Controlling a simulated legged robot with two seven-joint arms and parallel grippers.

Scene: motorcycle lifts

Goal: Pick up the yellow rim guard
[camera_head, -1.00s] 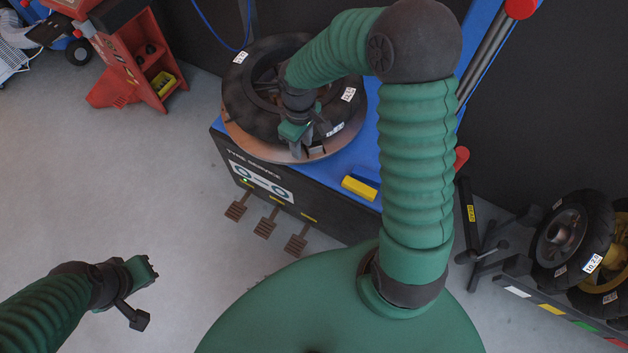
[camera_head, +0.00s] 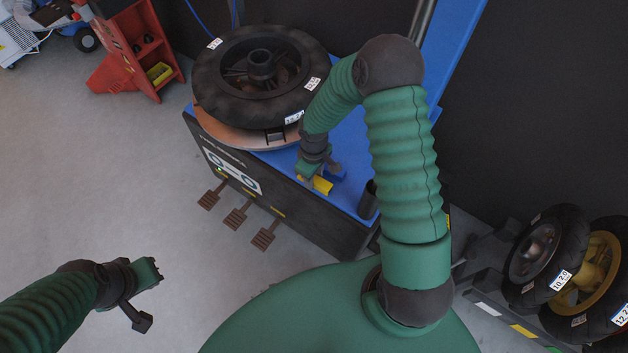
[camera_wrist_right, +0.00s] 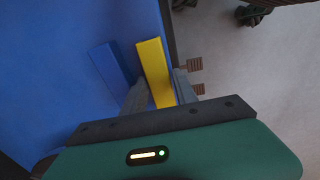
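The yellow rim guard (camera_head: 323,186) lies on the blue top of the tyre machine, near its front edge. A blue block (camera_head: 341,174) of similar shape lies beside it. My right gripper (camera_head: 316,177) is down at the yellow guard and partly hides it. In the right wrist view the yellow rim guard (camera_wrist_right: 154,68) reaches between the two fingers of my right gripper (camera_wrist_right: 160,88), which look apart with small gaps beside it. The blue block (camera_wrist_right: 112,64) is left of the fingers there. My left gripper (camera_head: 152,272) is over the floor at lower left; its fingers are too foreshortened to read.
A wheel with a black tyre (camera_head: 262,75) lies on the machine's turntable (camera_head: 232,135), left of my right arm. Pedals (camera_head: 237,216) stick out at the machine's front. A red cabinet (camera_head: 130,55) stands at upper left, and a rack with wheels (camera_head: 537,250) at right.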

